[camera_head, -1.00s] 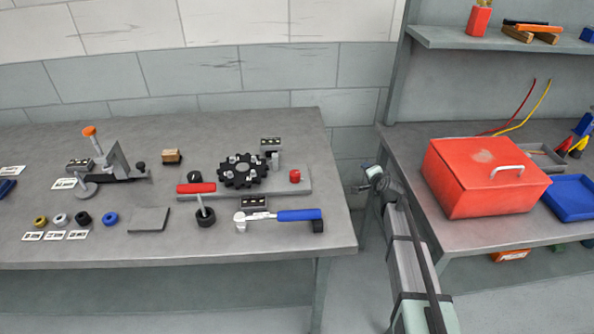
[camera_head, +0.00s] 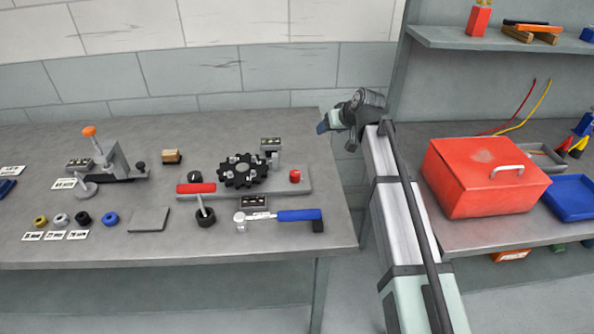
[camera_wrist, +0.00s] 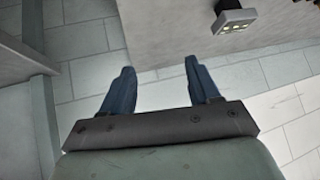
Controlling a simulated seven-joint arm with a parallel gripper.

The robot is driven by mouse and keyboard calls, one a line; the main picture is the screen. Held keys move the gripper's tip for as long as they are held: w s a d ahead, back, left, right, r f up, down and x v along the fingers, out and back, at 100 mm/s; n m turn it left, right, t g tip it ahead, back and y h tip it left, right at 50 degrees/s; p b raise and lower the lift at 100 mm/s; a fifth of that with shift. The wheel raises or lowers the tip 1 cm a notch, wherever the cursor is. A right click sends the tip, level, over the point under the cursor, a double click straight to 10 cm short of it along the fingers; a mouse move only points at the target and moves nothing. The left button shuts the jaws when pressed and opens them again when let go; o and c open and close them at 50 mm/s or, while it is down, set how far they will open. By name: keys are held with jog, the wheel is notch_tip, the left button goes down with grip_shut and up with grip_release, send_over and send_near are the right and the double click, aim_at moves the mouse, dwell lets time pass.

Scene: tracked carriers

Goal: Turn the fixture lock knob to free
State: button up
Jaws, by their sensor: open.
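The fixture is a grey plate (camera_head: 270,187) on the left bench, bearing a black toothed wheel (camera_head: 242,171). A small red knob (camera_head: 295,176) stands at the plate's right end, and a black knob (camera_head: 194,177) with a pale mark at its left end. I cannot tell which is the lock knob, or its setting. My gripper (camera_head: 322,124) is raised beyond the right end of the bench, to the right of and apart from the fixture. In the wrist view its two blue fingers (camera_wrist: 158,68) are spread, with nothing between them.
A clamp (camera_head: 118,163) is further left. A red toolbox (camera_head: 482,178) sits on the right bench, across a gap.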

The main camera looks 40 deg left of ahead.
aim_at(296, 173)
jog(key=s+d+r+n+g+h, duration=0.2)
jog(key=s+n, duration=0.2)
jog(key=s, duration=0.3)
jog(key=s+d+r+n+g+h, duration=0.1)
jog(key=s+r+n+g+h, duration=0.1)
jog(key=s+n, duration=0.35)
jog(key=shift+m, duration=0.35)
jog(key=x, duration=1.3)
jog(key=shift+s+a+f, duration=0.3)
jog(key=shift+s, duration=0.05)
jog(key=c, duration=1)
